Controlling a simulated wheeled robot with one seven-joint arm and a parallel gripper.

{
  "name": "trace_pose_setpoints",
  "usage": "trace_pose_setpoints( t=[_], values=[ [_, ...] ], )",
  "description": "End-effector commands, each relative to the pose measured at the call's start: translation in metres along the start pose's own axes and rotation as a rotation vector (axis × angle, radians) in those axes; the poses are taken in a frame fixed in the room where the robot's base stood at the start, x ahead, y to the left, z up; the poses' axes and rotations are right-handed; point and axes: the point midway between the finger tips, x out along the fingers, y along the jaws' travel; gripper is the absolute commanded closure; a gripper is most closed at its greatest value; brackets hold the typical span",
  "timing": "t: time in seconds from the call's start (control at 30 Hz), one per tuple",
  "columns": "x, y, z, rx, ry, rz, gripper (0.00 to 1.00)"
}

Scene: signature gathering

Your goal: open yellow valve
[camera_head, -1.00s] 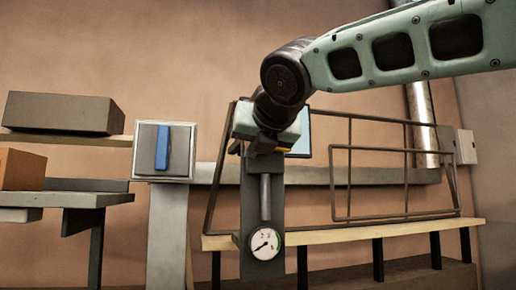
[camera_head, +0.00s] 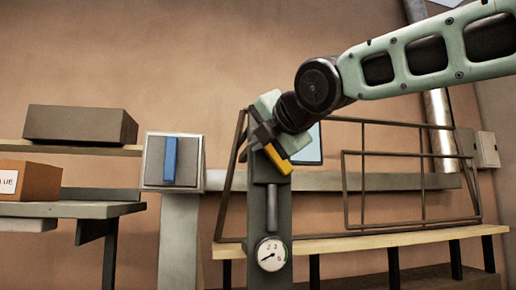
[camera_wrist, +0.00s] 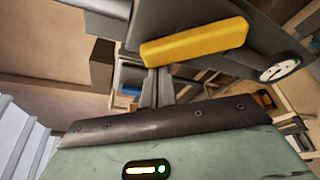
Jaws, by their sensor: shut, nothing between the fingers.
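The yellow valve handle (camera_head: 279,160) is a short bar at the top of a dark grey post (camera_head: 257,215). In the head view it slopes down to the right and is partly hidden by my gripper (camera_head: 252,138). In the wrist view the handle (camera_wrist: 195,42) shows in full as a thick yellow bar, slightly tilted. My gripper (camera_wrist: 155,88) is shut and empty, with its fingers just beside the handle. I cannot tell whether they touch it. A round gauge (camera_head: 271,254) sits lower on the post, below a grey pipe (camera_head: 272,208).
A box with a blue switch (camera_head: 170,160) stands left of the post. A brown box (camera_head: 28,181) and a dark box (camera_head: 80,124) rest on shelves at the left. A metal frame (camera_head: 345,185) and wooden bench (camera_head: 400,235) stand behind, to the right.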

Motion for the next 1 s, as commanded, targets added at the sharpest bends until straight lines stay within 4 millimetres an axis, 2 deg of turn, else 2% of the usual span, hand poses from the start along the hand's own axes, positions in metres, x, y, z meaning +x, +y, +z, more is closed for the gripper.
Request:
trace_pose_setpoints(
  t=[0.5, 1.0],
  values=[
    [-0.006, 0.002, 0.019, 0.426, -0.004, 0.149, 1.00],
    [-0.009, 0.003, 0.027, 0.616, -0.002, 0.215, 1.00]
  ],
)
